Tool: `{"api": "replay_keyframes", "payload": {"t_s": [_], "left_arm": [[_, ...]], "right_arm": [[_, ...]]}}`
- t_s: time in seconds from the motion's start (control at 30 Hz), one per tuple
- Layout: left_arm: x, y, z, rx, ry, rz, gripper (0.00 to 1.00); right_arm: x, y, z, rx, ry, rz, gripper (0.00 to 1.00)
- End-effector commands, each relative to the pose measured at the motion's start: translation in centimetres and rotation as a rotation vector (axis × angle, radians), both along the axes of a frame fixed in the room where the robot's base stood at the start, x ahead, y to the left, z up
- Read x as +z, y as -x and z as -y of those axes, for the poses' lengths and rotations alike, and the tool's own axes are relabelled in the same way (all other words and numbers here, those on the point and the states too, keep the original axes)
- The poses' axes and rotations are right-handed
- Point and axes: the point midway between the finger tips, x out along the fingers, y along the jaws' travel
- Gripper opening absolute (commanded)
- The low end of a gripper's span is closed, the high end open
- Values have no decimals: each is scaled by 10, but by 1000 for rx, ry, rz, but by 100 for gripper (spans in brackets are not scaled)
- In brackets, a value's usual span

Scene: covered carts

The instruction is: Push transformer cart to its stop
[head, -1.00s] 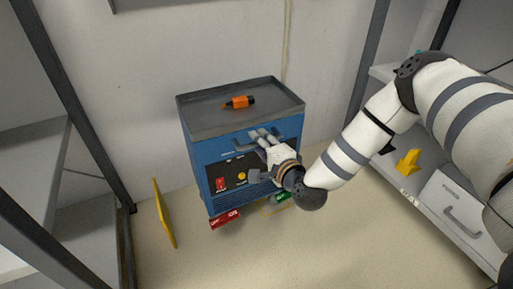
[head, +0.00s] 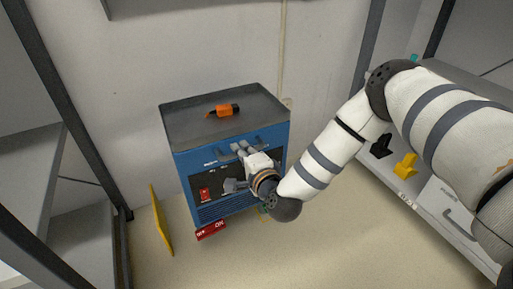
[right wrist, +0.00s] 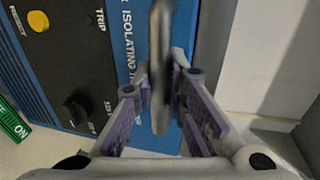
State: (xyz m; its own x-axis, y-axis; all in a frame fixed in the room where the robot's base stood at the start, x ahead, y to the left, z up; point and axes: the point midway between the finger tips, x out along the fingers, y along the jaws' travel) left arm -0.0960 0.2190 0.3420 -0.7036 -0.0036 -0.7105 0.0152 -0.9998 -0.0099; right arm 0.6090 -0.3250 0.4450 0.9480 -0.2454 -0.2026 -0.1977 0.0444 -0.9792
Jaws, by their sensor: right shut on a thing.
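The transformer cart (head: 222,210) is a blue cabinet with a grey tray top (head: 190,122), standing on the floor by the back wall. My right gripper (head: 243,158) is at the cart's front, shut on the grey bar handle (right wrist: 161,45). In the right wrist view the bar passes between the two purple-padded fingers. My left gripper is not in view. The cart's far sides are hidden, and I cannot see a stop.
An orange-and-black tool (head: 223,111) lies on the tray. A yellow panel (head: 161,220) stands on the floor at left. Shelving flanks both sides. The floor in front is clear.

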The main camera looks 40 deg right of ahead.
Motion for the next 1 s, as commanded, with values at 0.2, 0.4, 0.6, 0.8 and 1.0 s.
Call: {"api": "replay_keyframes", "payload": {"t_s": [0.2, 0.4, 0.6, 0.8, 1.0], "left_arm": [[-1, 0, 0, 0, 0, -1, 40], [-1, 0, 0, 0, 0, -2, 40], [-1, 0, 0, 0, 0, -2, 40], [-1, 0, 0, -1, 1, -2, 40], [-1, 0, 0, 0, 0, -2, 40]], "right_arm": [[1, -16, -70, 28, -10, 2, 0], [1, -22, -94, 16, -6, 1, 0], [1, -23, -97, 16, -7, 2, 0], [2, -23, -98, 19, -9, 1, 23], [1, -22, -98, 18, -8, 0, 33]]}}
